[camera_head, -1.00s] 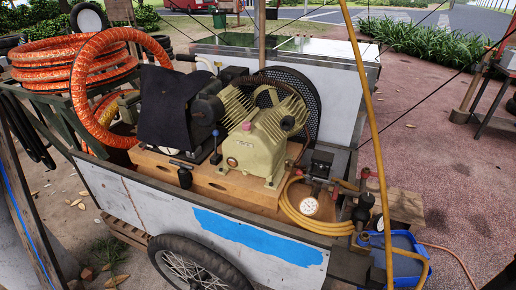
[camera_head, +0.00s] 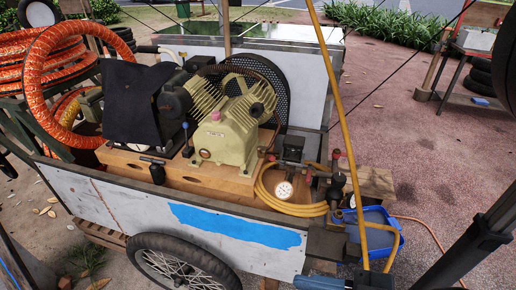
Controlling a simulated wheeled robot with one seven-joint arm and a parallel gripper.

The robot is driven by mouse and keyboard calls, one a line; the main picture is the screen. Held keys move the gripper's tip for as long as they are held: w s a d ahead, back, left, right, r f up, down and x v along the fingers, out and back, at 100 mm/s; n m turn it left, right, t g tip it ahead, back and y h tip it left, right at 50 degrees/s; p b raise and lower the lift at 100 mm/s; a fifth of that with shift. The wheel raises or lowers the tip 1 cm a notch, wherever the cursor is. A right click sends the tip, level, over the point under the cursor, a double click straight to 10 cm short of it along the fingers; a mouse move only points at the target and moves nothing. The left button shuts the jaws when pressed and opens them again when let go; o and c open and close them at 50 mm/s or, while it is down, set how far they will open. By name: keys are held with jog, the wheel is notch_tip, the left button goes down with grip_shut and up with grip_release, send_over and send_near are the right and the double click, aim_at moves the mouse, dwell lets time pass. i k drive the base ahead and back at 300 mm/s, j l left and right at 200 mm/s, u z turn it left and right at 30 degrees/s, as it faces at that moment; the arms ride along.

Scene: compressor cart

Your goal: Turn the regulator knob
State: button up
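The regulator fittings sit at the right end of the cart bed. A round white pressure gauge (camera_head: 284,190) faces me there, beside a dark block (camera_head: 292,148). A black rounded part (camera_head: 334,191), which may be the regulator knob, stands to the right of the gauge. Small red handles, one of them a red cap (camera_head: 336,154), are close by. I cannot tell for certain which part is the knob or how it is turned. My gripper is not in view, and nothing is seen touching the fittings.
The compressor (camera_head: 228,135) and its belt wheel fill the cart's middle. A blue bin (camera_head: 378,217) stands right of the cart. The paving (camera_head: 440,150) beyond is clear.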

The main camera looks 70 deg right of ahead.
aim_at(339, 180)
jog(key=k+z, duration=0.1)
jog(key=z, duration=0.35)
jog(key=l+z, duration=0.1)
jog(key=z, duration=0.35)
jog(key=k+l+z, duration=0.1)
jog(key=z, duration=0.35)
